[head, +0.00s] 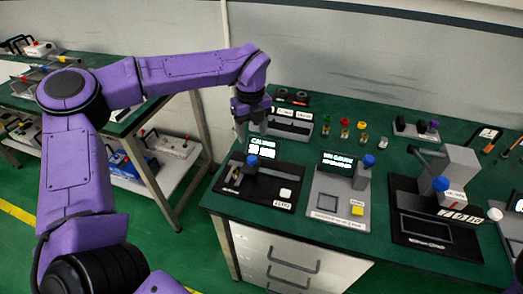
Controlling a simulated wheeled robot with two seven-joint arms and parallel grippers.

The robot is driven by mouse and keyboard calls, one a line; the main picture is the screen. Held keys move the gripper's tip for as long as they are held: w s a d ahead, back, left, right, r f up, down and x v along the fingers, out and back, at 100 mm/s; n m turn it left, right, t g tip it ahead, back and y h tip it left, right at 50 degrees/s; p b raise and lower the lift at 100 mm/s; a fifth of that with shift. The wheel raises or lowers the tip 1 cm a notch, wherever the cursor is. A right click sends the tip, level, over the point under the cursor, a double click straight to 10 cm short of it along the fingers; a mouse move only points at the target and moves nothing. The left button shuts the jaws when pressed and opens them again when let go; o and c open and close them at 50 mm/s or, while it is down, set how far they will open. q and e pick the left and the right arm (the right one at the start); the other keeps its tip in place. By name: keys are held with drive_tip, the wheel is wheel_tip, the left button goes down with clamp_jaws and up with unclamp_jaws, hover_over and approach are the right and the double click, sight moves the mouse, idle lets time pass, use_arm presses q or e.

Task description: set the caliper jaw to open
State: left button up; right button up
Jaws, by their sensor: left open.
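The caliper station (262,184) is a black base at the left end of the green bench. It has a small lit display (262,147) headed with caliper lettering; the rest is too small to read. A blue knob (252,161) stands on its dark slide, and a white button sits at its front right. The jaw's opening is too small to judge. My left gripper (254,127) is open and points down, above and behind the blue knob, apart from it. My right gripper is out of view.
A grey gauge station (339,198) with a blue knob and yellow button stands right of the caliper. A black press-like station (437,215) is farther right. Small colored parts (345,128) and a holder rack (290,122) stand behind. Shelving (150,120) is at left.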

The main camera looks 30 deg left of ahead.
use_arm(q)
drive_tip(key=p, duration=0.2)
hover_over(252, 159)
drive_tip(key=f, duration=0.5)
drive_tip(key=shift+s+f, duration=0.1)
drive_tip(key=shift+s, duration=0.1)
drive_tip(key=f, duration=0.4)
drive_tip(key=shift+w+f+p, duration=0.15)
drive_tip(key=shift+w+p, duration=0.15)
drive_tip(key=shift+f, duration=0.2)
clamp_jaws()
drive_tip(key=shift+s, duration=0.1)
